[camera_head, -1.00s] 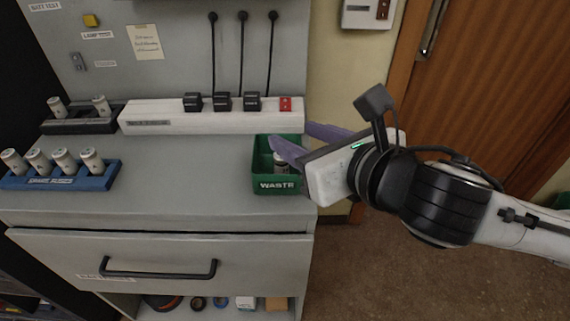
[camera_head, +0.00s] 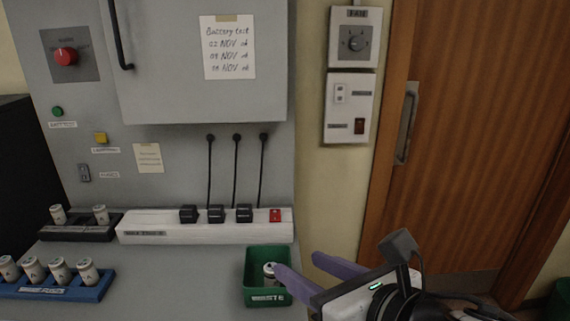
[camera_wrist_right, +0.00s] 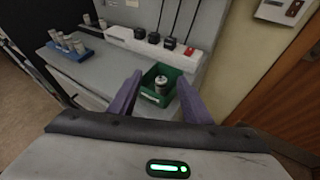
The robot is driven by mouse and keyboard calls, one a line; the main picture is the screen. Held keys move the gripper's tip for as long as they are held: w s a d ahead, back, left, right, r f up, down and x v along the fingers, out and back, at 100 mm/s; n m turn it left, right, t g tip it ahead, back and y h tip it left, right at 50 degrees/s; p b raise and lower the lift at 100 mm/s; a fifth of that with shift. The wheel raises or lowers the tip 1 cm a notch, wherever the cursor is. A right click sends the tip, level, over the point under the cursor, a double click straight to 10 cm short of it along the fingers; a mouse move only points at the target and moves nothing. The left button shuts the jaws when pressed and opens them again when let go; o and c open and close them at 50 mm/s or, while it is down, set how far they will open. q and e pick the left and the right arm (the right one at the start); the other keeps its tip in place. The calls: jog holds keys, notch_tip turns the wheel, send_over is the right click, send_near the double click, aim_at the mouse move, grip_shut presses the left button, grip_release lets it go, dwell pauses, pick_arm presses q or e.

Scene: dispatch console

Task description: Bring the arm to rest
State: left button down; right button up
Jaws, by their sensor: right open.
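My right gripper (camera_head: 312,274) shows at the bottom right in the head view, its two purple fingers spread apart with nothing between them. In the right wrist view the fingers of my right gripper (camera_wrist_right: 158,102) frame the green waste bin. The green waste bin (camera_head: 268,298) stands at the right end of the console's worktop, with a pale cylinder (camera_head: 269,272) inside it. One fingertip overlaps the bin's right side in the head view; I cannot tell whether it touches. My left gripper is not in view.
A white power strip (camera_head: 140,228) with black plugs runs along the worktop's back. A blue rack (camera_head: 60,292) of pale cylinders and a dark holder (camera_head: 85,232) with two more stand at left. A wooden door (camera_head: 480,150) is at right.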

jog(key=s+d+f+n+g+h, duration=0.2)
jog(key=s+d+f+n, duration=0.4)
jog(key=f+n, duration=0.4)
jog(key=s+d+f+n+g+h, duration=0.3)
jog(key=s+d+f+n, duration=0.4)
jog(key=n, duration=0.5)
jog(key=s+d+f+n+g+h, duration=0.2)
jog(key=s+d+f+n, duration=0.4)
jog(key=f+n, duration=0.45)
jog(key=w+a+f+t+y, duration=0.2)
jog(key=w+a+f+t, duration=0.1)
jog(key=f, duration=0.9)
jog(key=shift+a+f+t, duration=0.35)
jog(key=shift+a+t, duration=0.35)
jog(key=shift+a, duration=0.25)
